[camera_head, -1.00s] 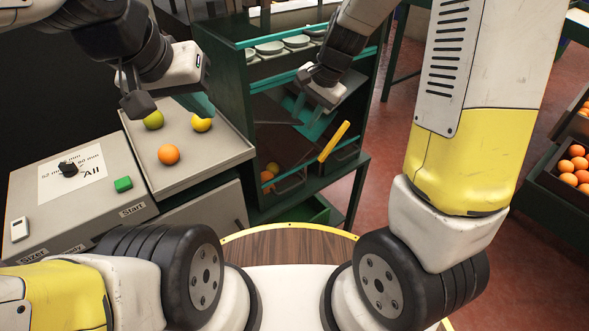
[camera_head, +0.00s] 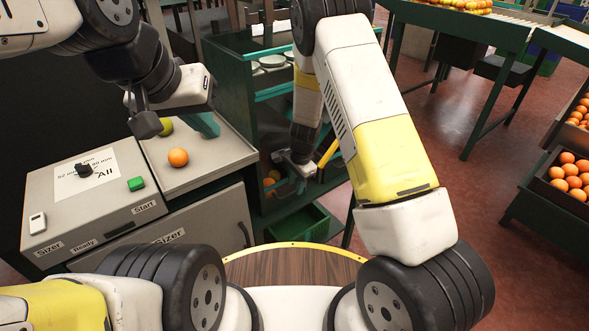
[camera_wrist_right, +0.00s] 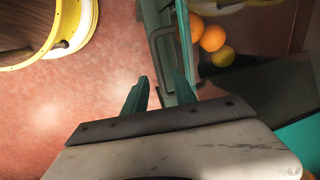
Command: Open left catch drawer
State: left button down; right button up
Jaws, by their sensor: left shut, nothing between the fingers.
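The left catch drawer sits low in the green cabinet, with oranges (camera_head: 268,182) inside it. In the right wrist view its dark bar handle (camera_wrist_right: 154,60) stands out from the teal-edged front, with two orange fruits (camera_wrist_right: 211,38) and a yellow one (camera_wrist_right: 223,56) behind. My right gripper (camera_head: 300,188) is at this drawer front. Its teal fingers (camera_wrist_right: 158,92) are apart, with the lower end of the handle between them; contact cannot be told. My left gripper (camera_head: 205,124) is shut and empty above the sizer tray.
The sizer panel (camera_head: 60,205) with a green button (camera_head: 136,184) is at the left. An orange (camera_head: 178,157) and a yellow-green fruit (camera_head: 165,127) lie on its tray (camera_head: 215,160). A green bin (camera_head: 300,225) is below the drawer. Crates of oranges (camera_head: 572,170) are at the right.

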jog(key=shift+w+a+f, duration=0.1)
jog(key=shift+w+f, duration=0.05)
jog(key=shift+f, duration=0.45)
jog(key=shift+w+a+f, duration=0.1)
jog(key=shift+f, duration=0.45)
grip_shut()
dwell(0.6)
